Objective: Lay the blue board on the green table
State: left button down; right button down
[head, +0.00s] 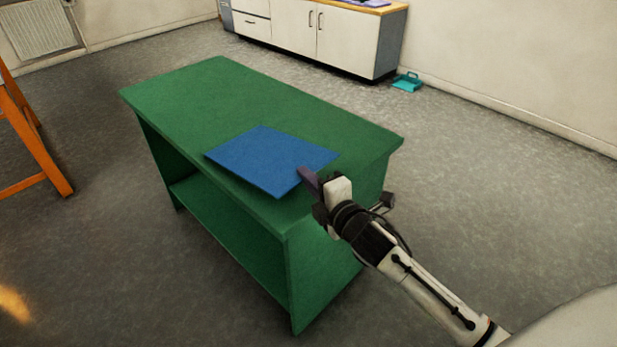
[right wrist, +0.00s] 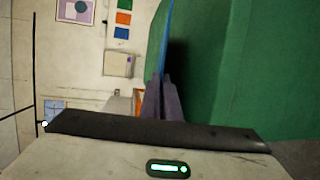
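The green table (head: 190,95) stands in the middle of the head view, with an open shelf below its top. The blue board (head: 262,160) is flat over the table's near part, its near corner reaching past the front edge. My right gripper (head: 310,183) is shut on the board's right edge. In the right wrist view, the fingers (right wrist: 163,100) pinch the board (right wrist: 165,38), seen edge-on. A dark band lies between it and the green table (right wrist: 225,60), so the board looks slightly above the top. My left gripper is not in view.
The rest of the tabletop is bare. A white cabinet (head: 290,28) with a wooden top stands at the back wall, with a teal dustpan-like thing (head: 407,81) beside it on the floor. An orange wooden frame (head: 40,150) stands at the left.

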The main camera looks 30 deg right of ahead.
jog(key=c, duration=1.9)
grip_release()
jog(key=shift+o, duration=0.2)
jog(key=o, duration=0.7)
jog(key=shift+o, duration=0.2)
jog(key=shift+f, duration=0.1)
